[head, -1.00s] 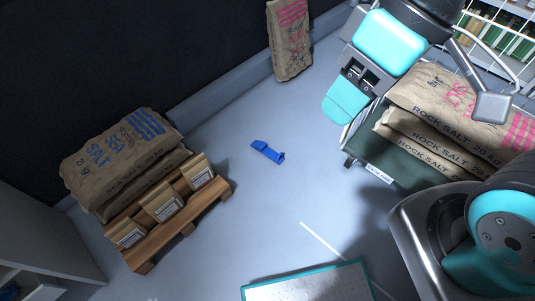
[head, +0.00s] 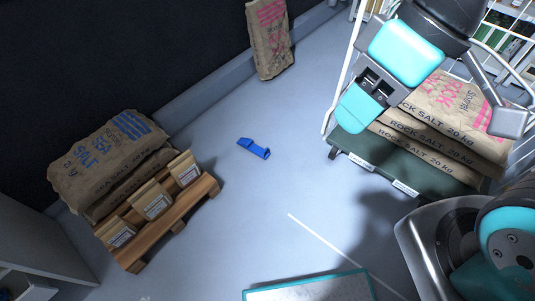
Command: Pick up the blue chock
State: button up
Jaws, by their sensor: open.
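The blue chock (head: 254,147) lies on the grey floor near the middle of the head view, with clear floor around it. My gripper (head: 428,124) is at the upper right, its two fingers spread wide with nothing between them. It is well to the right of the chock and apart from it, in front of a cart loaded with rock salt sacks.
Sea salt sacks (head: 108,160) lie on a wooden pallet (head: 170,228) at left. A rock salt cart (head: 353,154) stands at right. One sack (head: 269,38) leans by the back wall. A teal-edged panel (head: 308,288) is at the bottom. Open floor surrounds the chock.

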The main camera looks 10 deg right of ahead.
aim_at(247, 143)
jog(key=z, duration=0.45)
jog(key=k, duration=1)
jog(key=z, duration=0.6)
jog(key=i, duration=2.1)
jog(key=u, duration=1.5)
jog(key=i, duration=0.8)
jog(key=u, duration=0.9)
